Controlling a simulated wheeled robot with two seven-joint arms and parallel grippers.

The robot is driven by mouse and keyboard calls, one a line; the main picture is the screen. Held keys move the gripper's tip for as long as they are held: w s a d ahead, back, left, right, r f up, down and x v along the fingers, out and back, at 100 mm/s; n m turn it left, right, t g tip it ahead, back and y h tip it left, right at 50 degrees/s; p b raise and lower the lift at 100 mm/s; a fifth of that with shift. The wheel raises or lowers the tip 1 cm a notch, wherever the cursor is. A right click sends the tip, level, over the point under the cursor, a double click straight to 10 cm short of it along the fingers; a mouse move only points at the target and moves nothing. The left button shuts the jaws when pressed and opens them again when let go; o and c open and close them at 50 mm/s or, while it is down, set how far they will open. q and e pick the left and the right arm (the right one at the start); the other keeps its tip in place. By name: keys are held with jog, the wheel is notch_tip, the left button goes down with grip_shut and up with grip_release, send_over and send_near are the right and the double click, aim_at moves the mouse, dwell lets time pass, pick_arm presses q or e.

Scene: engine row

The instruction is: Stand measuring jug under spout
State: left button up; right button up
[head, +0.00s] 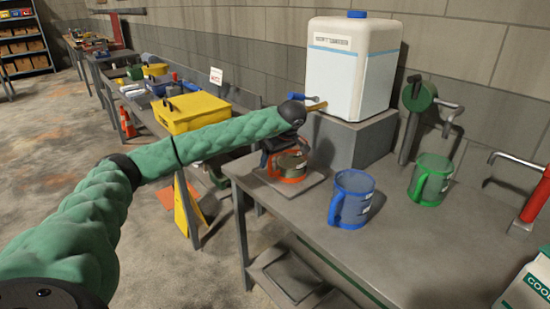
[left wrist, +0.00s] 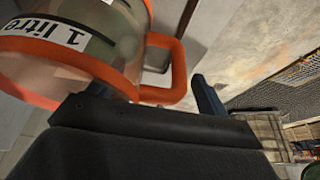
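A clear measuring jug with orange rims and handle (head: 289,167) stands on a flat tray (head: 312,188) at the bench's left end. In the left wrist view the jug (left wrist: 75,50) is close, with a "1 litre" label. The spout (head: 316,107) sticks out low on a white container (head: 350,68), above and slightly right of the jug. My left gripper (head: 279,148) is at the jug, partly hiding it. In the left wrist view its fingers (left wrist: 155,92) are apart, with the orange handle reaching between them. I cannot tell whether they touch it. My right gripper is not in view.
The container stands on a grey block (head: 352,140). A blue jug (head: 352,198) and a green jug (head: 431,179) stand to the right on the bench. A green pump (head: 418,97) and a red pump (head: 535,196) stand farther right. A yellow box (head: 191,112) is on the bench behind.

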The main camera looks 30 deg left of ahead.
pick_arm(q)
jog(key=shift+r, duration=0.1)
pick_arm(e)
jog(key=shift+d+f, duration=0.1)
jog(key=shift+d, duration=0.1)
pick_arm(q)
jog(key=shift+d+r, duration=0.1)
jog(key=shift+r, duration=0.15)
jog(key=b+v, duration=0.1)
jog(key=v, duration=1)
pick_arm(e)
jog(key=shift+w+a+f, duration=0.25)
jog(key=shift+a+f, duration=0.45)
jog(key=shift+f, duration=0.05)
pick_arm(q)
jog(key=shift+s+d+r, duration=0.1)
jog(key=shift+d, duration=0.05)
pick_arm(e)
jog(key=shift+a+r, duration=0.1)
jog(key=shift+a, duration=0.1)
